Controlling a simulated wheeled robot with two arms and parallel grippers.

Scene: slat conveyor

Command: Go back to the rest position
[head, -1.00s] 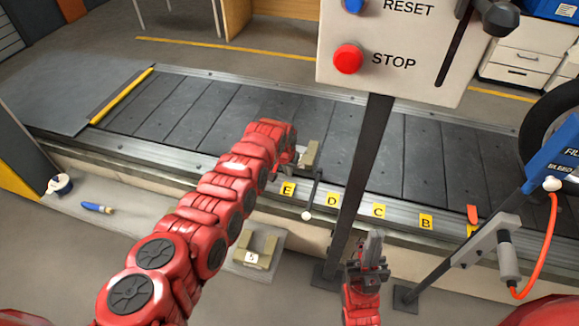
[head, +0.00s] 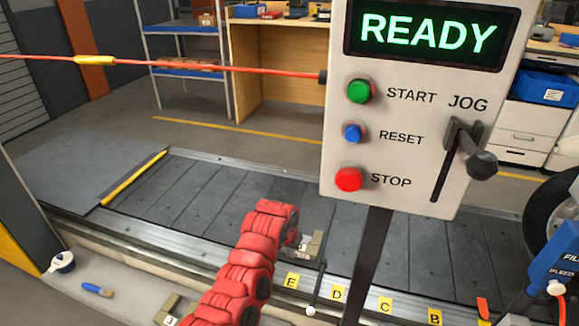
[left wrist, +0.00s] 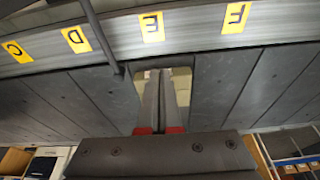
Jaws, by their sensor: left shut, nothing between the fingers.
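My left arm reaches in from the bottom of the head view to the slat conveyor (head: 205,205). My left gripper (head: 304,242) is just above the near part of the belt by the label E (head: 291,280). A beige-grey block (head: 315,247) lies on the slats beside its fingertips. In the left wrist view the fingers (left wrist: 160,78) are shut together with nothing between them. The block (left wrist: 182,82) shows behind and on both sides of them; I cannot tell whether they touch it. My right gripper is not in view.
A control panel (head: 425,110) reading READY stands on a post (head: 370,260) right of my left arm. A red cord (head: 200,66) crosses above the belt. Another block (head: 172,308), a blue-handled brush (head: 97,290) and a tape roll (head: 62,263) lie in front of the conveyor.

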